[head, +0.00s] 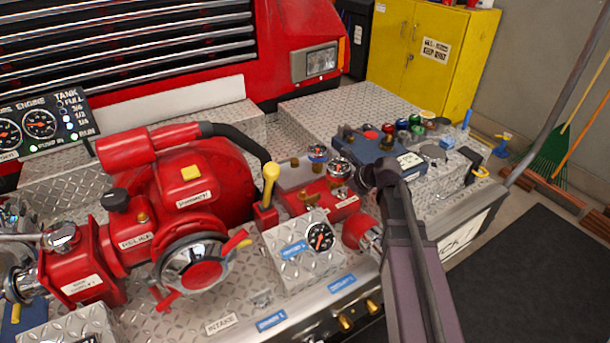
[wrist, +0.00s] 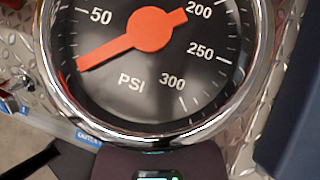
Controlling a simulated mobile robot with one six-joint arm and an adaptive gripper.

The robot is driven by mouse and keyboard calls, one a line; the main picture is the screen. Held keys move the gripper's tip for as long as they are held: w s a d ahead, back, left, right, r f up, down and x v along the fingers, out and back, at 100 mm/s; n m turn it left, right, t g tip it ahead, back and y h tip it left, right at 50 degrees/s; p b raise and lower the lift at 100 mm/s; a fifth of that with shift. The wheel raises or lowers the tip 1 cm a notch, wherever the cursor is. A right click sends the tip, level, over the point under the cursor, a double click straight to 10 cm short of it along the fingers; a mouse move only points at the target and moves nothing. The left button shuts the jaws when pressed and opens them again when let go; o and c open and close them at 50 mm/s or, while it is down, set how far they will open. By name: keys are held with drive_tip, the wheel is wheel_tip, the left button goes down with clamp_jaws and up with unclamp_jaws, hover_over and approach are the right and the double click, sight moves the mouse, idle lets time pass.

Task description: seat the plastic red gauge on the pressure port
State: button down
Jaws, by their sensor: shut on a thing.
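A round gauge (wrist: 150,45) with a chrome rim, black PSI face and red needle fills much of the wrist view. In the head view, the small gauge (head: 340,167) appears above the right end of the red block (head: 325,200). My gripper (head: 356,174) reaches it from the right and is shut on it. The fingertips are too small to make out in the head view and hidden in the wrist view. The pressure port is not clearly seen, and I cannot tell whether the gauge touches it.
A second small gauge (head: 317,154) with a blue part stands just left. A dark blue-grey block (head: 372,147) lies behind my gripper. A yellow-knobbed lever (head: 270,180) and a gauge box (head: 305,255) stand nearby. A red fitting (head: 360,230) sits in front.

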hover_over(304, 194)
drive_tip(key=shift+w+d+f, duration=0.1)
drive_tip(key=shift+d+f, duration=0.1)
drive_tip(key=shift+d, duration=0.1)
drive_tip(key=shift+f+b, duration=0.35)
drive_tip(key=shift+b, duration=0.2)
drive_tip(key=shift+f+b, duration=3.5)
drive_tip(key=shift+f, duration=0.2)
drive_tip(key=shift+s+d+f+b, duration=0.1)
drive_tip(key=shift+s+b, duration=0.1)
drive_tip(key=shift+b, duration=0.15)
drive_tip(key=shift+c, duration=0.4)
unclamp_jaws()
